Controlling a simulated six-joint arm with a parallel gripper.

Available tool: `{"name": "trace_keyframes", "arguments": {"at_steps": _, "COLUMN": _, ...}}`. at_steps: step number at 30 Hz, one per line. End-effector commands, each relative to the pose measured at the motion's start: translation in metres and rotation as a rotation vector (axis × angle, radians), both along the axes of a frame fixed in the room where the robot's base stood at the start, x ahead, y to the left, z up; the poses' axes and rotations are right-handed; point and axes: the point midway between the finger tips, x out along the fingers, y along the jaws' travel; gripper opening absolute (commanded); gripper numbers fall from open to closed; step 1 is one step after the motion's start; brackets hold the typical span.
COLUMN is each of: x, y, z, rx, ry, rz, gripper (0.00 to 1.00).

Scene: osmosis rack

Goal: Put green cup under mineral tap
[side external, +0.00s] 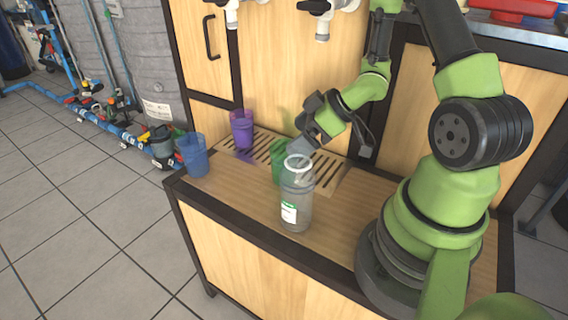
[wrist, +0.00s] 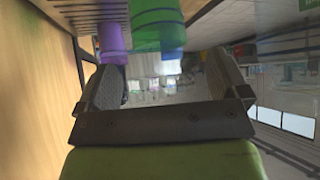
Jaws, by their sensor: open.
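The green cup (side external: 278,160) stands on the wooden counter by the slatted drip grate, partly hidden behind a clear bottle in the side view. In the wrist view the green cup (wrist: 158,25) shows at the top, between and beyond my fingers. My gripper (side external: 312,140) is low over the grate, just right of the green cup, open and with nothing held. Its two fingers also show spread apart in the wrist view (wrist: 165,80). Two taps, a left one (side external: 232,14) and a right one (side external: 322,28), hang above the grate. I cannot tell which is mineral.
The clear lidded bottle (side external: 297,200) stands in front of the green cup. A purple cup (side external: 242,128) stands on the back left of the grate (side external: 325,185), and a blue cup (side external: 193,155) at the counter's left edge. The front left counter (side external: 235,195) is clear.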

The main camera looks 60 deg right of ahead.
Motion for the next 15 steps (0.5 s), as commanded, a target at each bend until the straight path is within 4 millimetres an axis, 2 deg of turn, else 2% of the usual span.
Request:
{"name": "trace_keyframes", "arguments": {"at_steps": 5, "x": 0.007, "y": 0.004, "z": -0.01, "rx": 0.001, "ry": 0.001, "rz": 0.001, "gripper": 0.93}}
{"name": "trace_keyframes", "arguments": {"at_steps": 15, "x": 0.031, "y": 0.014, "z": -0.044, "rx": 0.0, "ry": -0.001, "rz": 0.003, "gripper": 0.93}}
